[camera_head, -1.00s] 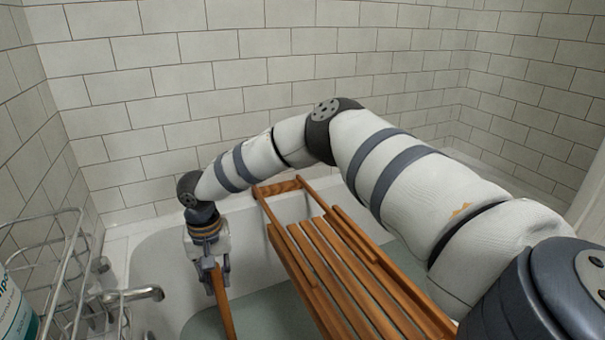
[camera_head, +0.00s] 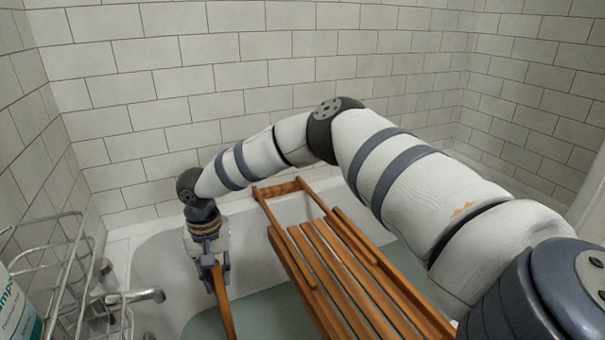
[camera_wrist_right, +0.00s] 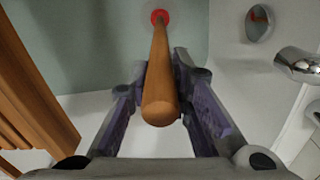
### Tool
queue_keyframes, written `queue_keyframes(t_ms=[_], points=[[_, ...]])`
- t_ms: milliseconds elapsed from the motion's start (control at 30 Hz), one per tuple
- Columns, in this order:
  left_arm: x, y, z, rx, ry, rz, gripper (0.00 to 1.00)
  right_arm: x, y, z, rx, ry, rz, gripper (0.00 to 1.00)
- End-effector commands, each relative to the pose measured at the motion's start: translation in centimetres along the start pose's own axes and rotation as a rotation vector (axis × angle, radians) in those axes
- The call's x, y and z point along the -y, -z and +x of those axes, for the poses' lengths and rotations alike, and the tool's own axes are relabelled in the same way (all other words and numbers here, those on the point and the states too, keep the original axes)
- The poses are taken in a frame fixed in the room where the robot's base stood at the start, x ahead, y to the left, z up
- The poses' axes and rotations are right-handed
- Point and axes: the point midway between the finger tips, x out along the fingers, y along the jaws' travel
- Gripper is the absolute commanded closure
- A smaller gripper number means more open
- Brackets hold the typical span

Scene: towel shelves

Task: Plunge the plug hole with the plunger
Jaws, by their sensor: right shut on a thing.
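The plunger shows as a wooden handle (camera_head: 225,312) running down from my right gripper (camera_head: 216,280) in the head view. In the right wrist view the handle (camera_wrist_right: 161,90) lies between the two fingers of my right gripper (camera_wrist_right: 160,70), which is shut on it. A small red part (camera_wrist_right: 160,16) shows at the handle's far end, against the green water. The plug hole cannot be made out. The bathtub (camera_head: 160,262) holds greenish water (camera_head: 262,312). My left gripper is not in view.
A wooden slatted rack (camera_head: 345,270) lies across the tub, right of my gripper. A chrome spout (camera_head: 140,296) and a wire basket with a bottle (camera_head: 18,312) are at the left. In the wrist view, a round chrome plate (camera_wrist_right: 258,23) sits on the tub wall.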

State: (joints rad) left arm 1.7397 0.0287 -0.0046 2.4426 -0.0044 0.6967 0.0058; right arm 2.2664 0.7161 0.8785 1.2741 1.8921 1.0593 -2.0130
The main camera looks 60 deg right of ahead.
Motion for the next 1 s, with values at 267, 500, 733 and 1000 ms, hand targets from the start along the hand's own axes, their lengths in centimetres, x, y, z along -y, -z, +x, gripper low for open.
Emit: queue_keyframes(t_ms=[267,500,733,1000], points=[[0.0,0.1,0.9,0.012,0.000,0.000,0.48,-0.1,-0.2,1.8,0.005,-0.003,0.000,1.00],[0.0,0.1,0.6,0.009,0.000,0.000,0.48,-0.1,-0.1,1.4,0.003,-0.002,0.000,1.00],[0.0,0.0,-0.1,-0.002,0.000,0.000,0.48,-0.1,-0.1,0.0,0.003,-0.002,0.000,1.00],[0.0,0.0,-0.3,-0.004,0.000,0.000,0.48,-0.1,-0.2,-0.4,0.005,-0.003,0.000,1.00]])
